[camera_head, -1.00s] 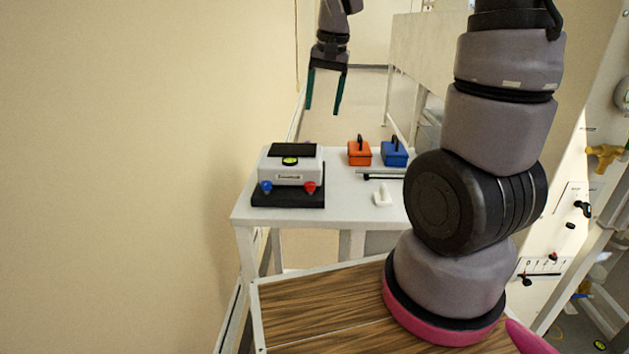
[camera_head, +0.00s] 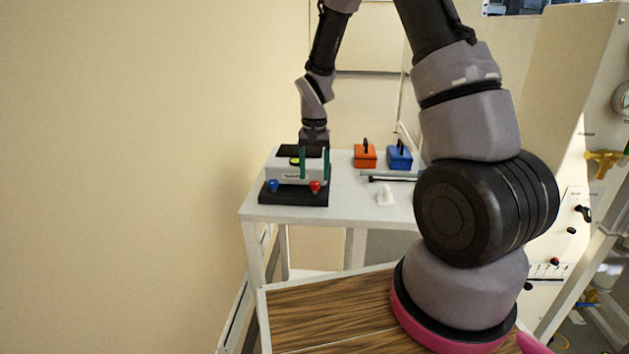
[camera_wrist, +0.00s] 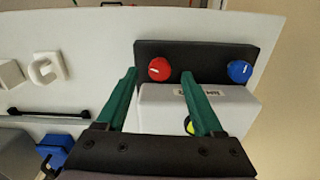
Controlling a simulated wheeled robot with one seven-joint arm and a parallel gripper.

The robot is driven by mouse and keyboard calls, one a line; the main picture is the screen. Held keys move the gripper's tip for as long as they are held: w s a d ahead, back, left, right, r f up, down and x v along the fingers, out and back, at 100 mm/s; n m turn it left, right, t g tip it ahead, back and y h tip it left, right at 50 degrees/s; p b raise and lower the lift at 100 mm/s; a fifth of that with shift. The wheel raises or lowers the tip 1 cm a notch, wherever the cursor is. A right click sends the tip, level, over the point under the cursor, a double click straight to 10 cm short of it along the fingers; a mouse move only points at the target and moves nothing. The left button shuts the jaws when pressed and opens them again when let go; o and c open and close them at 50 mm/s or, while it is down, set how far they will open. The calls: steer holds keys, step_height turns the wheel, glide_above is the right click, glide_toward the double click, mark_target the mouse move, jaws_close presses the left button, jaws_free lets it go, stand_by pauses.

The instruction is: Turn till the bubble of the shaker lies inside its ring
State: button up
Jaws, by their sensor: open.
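The shaker (camera_head: 288,177) is a white box on a black base at the left of the white table. Its front has a blue knob (camera_head: 273,186) and a red knob (camera_head: 315,187); both also show in the wrist view, red (camera_wrist: 159,69) and blue (camera_wrist: 239,71). The yellow-green bubble level (camera_head: 294,161) is on its top, partly behind a finger in the wrist view (camera_wrist: 189,126). I cannot tell where the bubble lies in its ring. My gripper (camera_head: 315,179) is open, its green fingers pointing down over the shaker. In the wrist view, the red knob appears between the fingertips (camera_wrist: 159,76).
An orange box (camera_head: 365,158) and a blue box (camera_head: 399,158) stand at the table's back. A dark bar (camera_head: 390,179) and a small white piece (camera_head: 385,197) lie right of the shaker. A wall (camera_head: 120,150) is close on the left.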

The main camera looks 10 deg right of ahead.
mark_target(315, 186)
steer(key=shift+f, duration=1.5)
jaws_close()
steer(key=shift+n, duration=0.4)
